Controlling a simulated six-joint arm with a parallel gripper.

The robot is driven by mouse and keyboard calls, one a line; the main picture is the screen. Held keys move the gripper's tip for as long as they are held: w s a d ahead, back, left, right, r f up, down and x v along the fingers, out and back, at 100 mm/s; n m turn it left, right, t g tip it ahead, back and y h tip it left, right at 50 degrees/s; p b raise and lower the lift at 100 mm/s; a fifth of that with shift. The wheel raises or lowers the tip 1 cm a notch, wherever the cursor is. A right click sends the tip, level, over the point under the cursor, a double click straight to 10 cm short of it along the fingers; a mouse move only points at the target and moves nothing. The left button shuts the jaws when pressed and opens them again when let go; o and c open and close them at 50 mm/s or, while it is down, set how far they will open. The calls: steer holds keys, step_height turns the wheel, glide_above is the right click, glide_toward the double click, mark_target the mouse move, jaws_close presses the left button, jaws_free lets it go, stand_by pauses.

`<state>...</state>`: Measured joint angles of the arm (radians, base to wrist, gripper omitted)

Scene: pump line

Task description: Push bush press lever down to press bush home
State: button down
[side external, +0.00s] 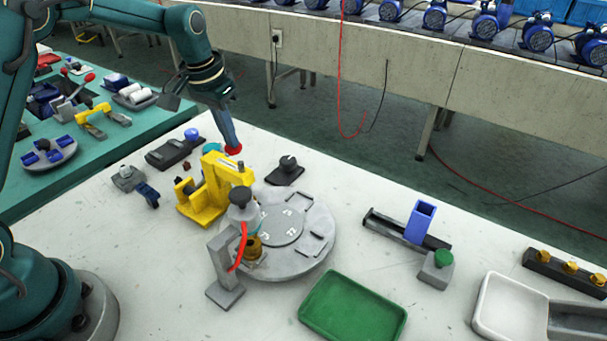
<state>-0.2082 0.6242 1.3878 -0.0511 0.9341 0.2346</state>
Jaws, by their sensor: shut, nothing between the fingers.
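A yellow press-like frame (240,172) stands on the white table, behind and left of the round grey turntable (312,245). A red knob (233,150) shows just above it, possibly the end of the press lever; the lever's arm cannot be made out. My gripper (230,142) points down with its fingers closed and empty, the tips right at the red knob. Whether they touch it or sit just above it, I cannot tell. A bush inside the press cannot be made out.
A grey stand (222,262) with a black knob and red curved part rises at the turntable's front left, over a brass-coloured piece (254,247). A green tray (352,308) lies in front. A black-knobbed block (287,170) sits right of the yellow frame.

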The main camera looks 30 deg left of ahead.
steer(key=shift+w+f, duration=0.1)
steer(key=shift+f, duration=0.15)
stand_by(0.3)
steer(key=shift+w+f, duration=0.1)
steer(key=shift+f, duration=0.2)
steer(key=shift+r, duration=0.1)
stand_by(0.6)
steer(key=shift+w+r, duration=0.1)
steer(key=shift+r, duration=0.45)
steer(key=shift+s+r, duration=0.15)
steer(key=shift+r, duration=0.45)
steer(key=shift+s+r, duration=0.15)
steer(key=shift+r, duration=2.9)
